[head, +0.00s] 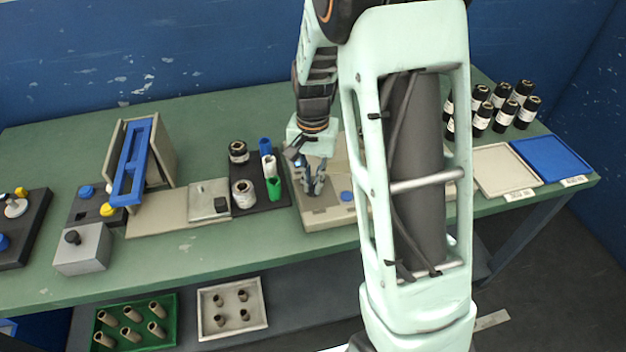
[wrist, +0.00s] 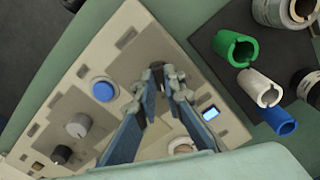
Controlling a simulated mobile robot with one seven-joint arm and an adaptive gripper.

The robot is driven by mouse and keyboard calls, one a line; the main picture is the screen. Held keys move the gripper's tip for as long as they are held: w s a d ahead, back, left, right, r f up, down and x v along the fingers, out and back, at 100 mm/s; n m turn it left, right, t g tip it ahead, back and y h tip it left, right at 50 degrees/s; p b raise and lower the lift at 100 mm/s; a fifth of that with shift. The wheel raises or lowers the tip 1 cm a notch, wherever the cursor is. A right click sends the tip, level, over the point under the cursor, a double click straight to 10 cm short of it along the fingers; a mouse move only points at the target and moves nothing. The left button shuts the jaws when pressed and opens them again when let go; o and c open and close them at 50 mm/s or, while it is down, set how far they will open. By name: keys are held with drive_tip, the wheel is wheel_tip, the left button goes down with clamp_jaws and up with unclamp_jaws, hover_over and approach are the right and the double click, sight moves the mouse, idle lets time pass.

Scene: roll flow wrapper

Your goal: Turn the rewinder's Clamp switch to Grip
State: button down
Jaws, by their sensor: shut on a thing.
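The rewinder's beige panel (head: 322,214) is at the middle of the bench and fills much of the wrist view (wrist: 100,58). My gripper (head: 314,190) reaches down over its left part. In the wrist view, my gripper's (wrist: 162,80) blue-grey fingers close on a small dark switch knob (wrist: 157,68) on the panel. I take this knob for the Clamp switch; its label cannot be read. The fingers cover most of the knob, so its setting cannot be told. A blue button (wrist: 103,90) sits to its left.
A dark tray (head: 262,200) with rolls and coloured cores stands just left of the panel. Several black rolls (head: 505,115) stand at the right. My arm hides the panel's right part.

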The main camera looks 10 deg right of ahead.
sight(313, 186)
drive_tip(key=shift+m, duration=0.3)
idle(0.4)
drive_tip(key=c, duration=2)
unclamp_jaws()
wheel_tip(313, 186, up, 12)
drive_tip(key=shift+r, duration=0.1)
drive_tip(key=shift+w, duration=0.1)
